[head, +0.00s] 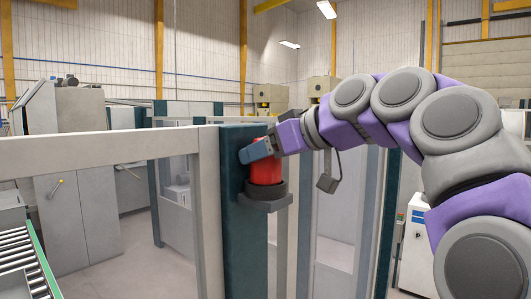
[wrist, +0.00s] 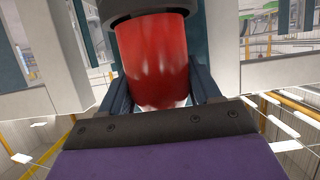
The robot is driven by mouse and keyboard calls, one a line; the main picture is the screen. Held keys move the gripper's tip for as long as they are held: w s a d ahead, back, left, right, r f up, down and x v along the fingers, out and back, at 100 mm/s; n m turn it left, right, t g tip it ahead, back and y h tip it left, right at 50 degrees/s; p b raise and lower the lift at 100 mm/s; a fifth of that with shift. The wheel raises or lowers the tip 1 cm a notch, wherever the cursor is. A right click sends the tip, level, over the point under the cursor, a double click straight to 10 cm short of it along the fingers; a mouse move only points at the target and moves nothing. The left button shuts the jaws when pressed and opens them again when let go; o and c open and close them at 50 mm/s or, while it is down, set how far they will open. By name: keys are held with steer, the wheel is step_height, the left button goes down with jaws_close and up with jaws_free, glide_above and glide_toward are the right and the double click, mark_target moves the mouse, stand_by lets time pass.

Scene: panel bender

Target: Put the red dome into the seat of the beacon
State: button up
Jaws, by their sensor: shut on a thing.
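The red dome (head: 266,172) is a red cylinder held upright at the dark teal post. My gripper (head: 258,150) is shut on its upper part, coming from the right. The beacon's seat is a dark round base (head: 266,189) on a grey bracket on the post. The dome's lower edge meets the seat's top in the head view; I cannot tell how deep it sits. In the wrist view, the red dome (wrist: 157,58) is between the two fingers, and the dark seat (wrist: 140,12) is against its far end, at the picture's top.
The teal post (head: 238,240) stands right behind the beacon. A pale fence rail (head: 100,148) runs left from it. Framed panels (head: 335,225) stand to the right. A roller conveyor (head: 20,262) is at the lower left. Grey cabinets (head: 75,195) stand farther back.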

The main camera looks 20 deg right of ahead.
steer(key=shift+a+f, duration=0.1)
steer(key=shift+a, duration=0.15)
steer(key=shift+w, duration=0.1)
steer(key=shift+d+f+b, duration=0.2)
steer(key=shift+f+b, duration=0.3)
steer(key=shift+f, duration=0.05)
steer(key=shift+f, duration=0.1)
steer(key=o, duration=1.1)
steer(key=shift+o, duration=0.2)
